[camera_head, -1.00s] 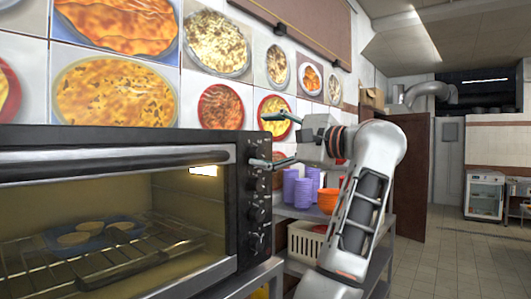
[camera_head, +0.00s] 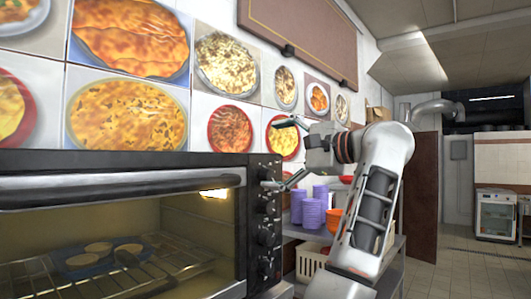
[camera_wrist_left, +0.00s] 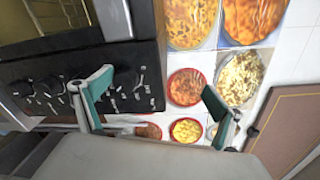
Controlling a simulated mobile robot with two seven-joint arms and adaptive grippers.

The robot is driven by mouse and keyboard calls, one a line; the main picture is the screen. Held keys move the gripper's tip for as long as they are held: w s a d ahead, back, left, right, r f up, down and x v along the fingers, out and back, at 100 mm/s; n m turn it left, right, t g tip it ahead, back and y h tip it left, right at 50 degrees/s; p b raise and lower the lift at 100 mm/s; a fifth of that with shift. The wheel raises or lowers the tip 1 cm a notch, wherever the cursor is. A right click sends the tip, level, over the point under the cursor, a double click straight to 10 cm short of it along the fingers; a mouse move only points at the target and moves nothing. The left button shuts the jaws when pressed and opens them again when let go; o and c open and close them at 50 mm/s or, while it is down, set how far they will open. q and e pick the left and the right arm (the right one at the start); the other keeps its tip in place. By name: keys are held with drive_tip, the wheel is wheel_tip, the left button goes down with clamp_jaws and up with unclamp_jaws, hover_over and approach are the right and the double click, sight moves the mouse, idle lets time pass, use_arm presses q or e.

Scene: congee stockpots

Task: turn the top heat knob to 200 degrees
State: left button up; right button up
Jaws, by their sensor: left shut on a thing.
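The black oven (camera_head: 120,192) stands at the left of the head view, with a column of dark knobs on its right-hand panel. The top heat knob (camera_head: 266,173) is at the upper end of that panel, partly covered by a finger. It also shows in the left wrist view (camera_wrist_left: 137,82). My left gripper (camera_head: 282,153) is at this upper corner, its lower fingertip at the knob and its upper finger above the oven top. The knob's pointer and scale are too small to read.
A shelf behind my left arm holds purple cups (camera_head: 313,212), orange bowls (camera_head: 335,220) and a cream basket (camera_head: 308,262). The tiled wall with food pictures (camera_head: 128,115) rises behind the oven. Open floor (camera_head: 460,265) lies at the right.

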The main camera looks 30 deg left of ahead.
use_arm(q)
drive_tip(key=shift+s+d+r, duration=0.3)
drive_tip(key=shift+d+r, duration=0.45)
drive_tip(key=shift+d, duration=0.2)
drive_tip(key=shift+c, duration=0.5)
drive_tip(key=d, duration=0.3)
drive_tip(key=shift+d+r+p, duration=0.1)
drive_tip(key=shift+p, duration=0.2)
drive_tip(key=c, duration=1)
drive_tip(key=shift+s+d+f+p, duration=0.1)
drive_tip(key=shift+d+f+p, duration=0.15)
drive_tip(key=shift+d, duration=0.5)
drive_tip(key=shift+s+d+f+p, duration=0.1)
drive_tip(key=shift+d+p, duration=0.25)
drive_tip(key=shift+d, duration=0.4)
drive_tip(key=shift+s+d+f+p, duration=0.1)
drive_tip(key=shift+d+f+p, duration=0.15)
drive_tip(key=shift+d, duration=0.5)
use_arm(e)
drive_tip(key=shift+d+r, duration=0.25)
drive_tip(key=shift+r, duration=1.05)
use_arm(q)
drive_tip(key=shift+r, duration=0.1)
drive_tip(key=shift+p, duration=0.3)
use_arm(e)
drive_tip(key=shift+r, duration=0.15)
